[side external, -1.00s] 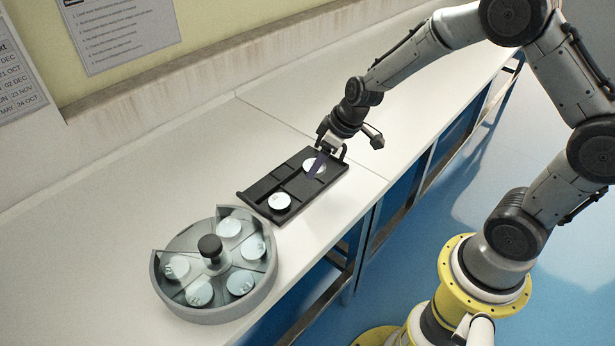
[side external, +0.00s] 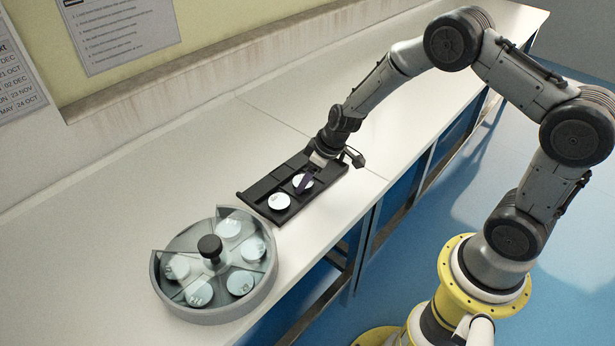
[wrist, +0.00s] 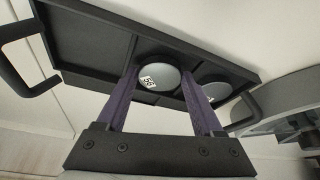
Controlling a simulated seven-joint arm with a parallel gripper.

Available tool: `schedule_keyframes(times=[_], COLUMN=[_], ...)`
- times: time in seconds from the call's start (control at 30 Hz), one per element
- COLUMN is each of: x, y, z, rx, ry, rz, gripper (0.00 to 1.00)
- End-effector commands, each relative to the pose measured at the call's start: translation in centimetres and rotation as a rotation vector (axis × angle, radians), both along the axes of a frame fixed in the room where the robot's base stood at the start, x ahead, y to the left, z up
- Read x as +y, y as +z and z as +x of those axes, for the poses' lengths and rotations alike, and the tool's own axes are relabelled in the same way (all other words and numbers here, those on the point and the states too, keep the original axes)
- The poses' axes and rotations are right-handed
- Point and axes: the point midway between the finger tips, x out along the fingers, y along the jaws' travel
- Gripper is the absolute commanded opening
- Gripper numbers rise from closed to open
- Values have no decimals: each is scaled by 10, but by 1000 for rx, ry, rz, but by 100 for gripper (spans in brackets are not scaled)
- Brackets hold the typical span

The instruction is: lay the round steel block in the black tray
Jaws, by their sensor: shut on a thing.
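My gripper (side external: 303,183) is shut on a round steel block (side external: 303,181), a pale disc. In the wrist view, the block (wrist: 158,76) lies between the purple fingertips (wrist: 158,82) and has dark markings on its face. The black tray (side external: 262,190) lies flat on the bench, with dividers between its compartments. The held block is at the tray, over or in a compartment; its exact height above the floor is unclear. A second round block (side external: 279,201) lies in the neighbouring front compartment.
A round grey holder (side external: 165,295) with a clear cover, a black knob (side external: 210,247) and several pale discs stands front left of the tray. The bench (side external: 130,180) is clear to the left and behind. A wall ledge (side external: 200,93) runs along the back.

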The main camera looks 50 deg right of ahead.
Motion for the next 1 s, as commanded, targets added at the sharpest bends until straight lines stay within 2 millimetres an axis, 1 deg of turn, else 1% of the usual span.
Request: schedule_keyframes(times=[0.1,0.13,0.2,0.3,0.47,0.57,0.67,0.9,1.0], x=[0,0,0,0,0,-1,-3,-9,-11], y=[-2,-4,-3,-3,-2,6,20,67,84], z=[1,0,0,0,0,-1,-5,-24,-32], rx=[-2,0,0,0,0,-3,-7,-7,-4], ry=[1,1,1,0,0,-2,0,-1,-1], rz=[-1,0,0,0,-1,0,-1,-1,-1], gripper=[0,70,83,99,99,99,99,99,99])
